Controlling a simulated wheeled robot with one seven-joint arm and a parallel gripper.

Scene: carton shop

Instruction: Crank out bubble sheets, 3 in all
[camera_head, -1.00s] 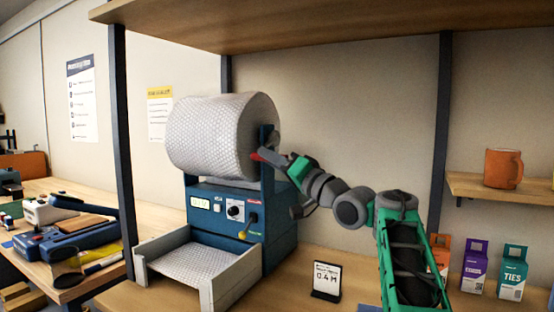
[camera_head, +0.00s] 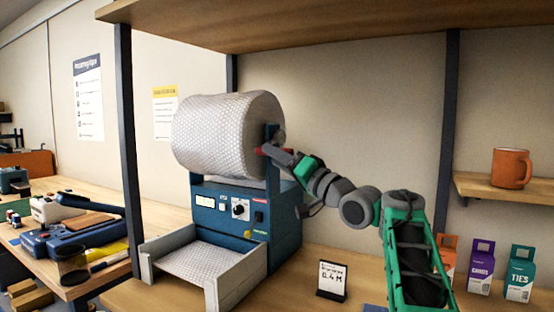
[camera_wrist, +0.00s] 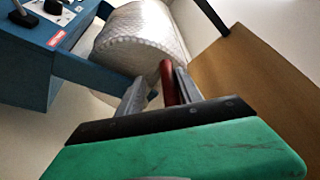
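The bubble-wrap roll (camera_head: 225,135) sits on top of the blue dispenser (camera_head: 225,238), which has a small display, a dial and switches. The grey tray (camera_head: 235,287) in front of it has a bubble-textured surface lying flat inside; I cannot count sheets there. My gripper (camera_head: 272,150) is at the roll's right end, at the red crank handle (camera_wrist: 167,80). In the wrist view my gripper (camera_wrist: 160,85) has one finger on each side of the handle. A gap shows left of the handle, and the right finger is close to it.
A small sign (camera_head: 332,280) reading 0.4 M stands right of the dispenser. Purple (camera_head: 481,268) and teal (camera_head: 520,275) boxes stand farther right, below a shelf with an orange mug (camera_head: 511,168). A wooden shelf (camera_head: 300,25) spans overhead, and dark posts stand at the sides.

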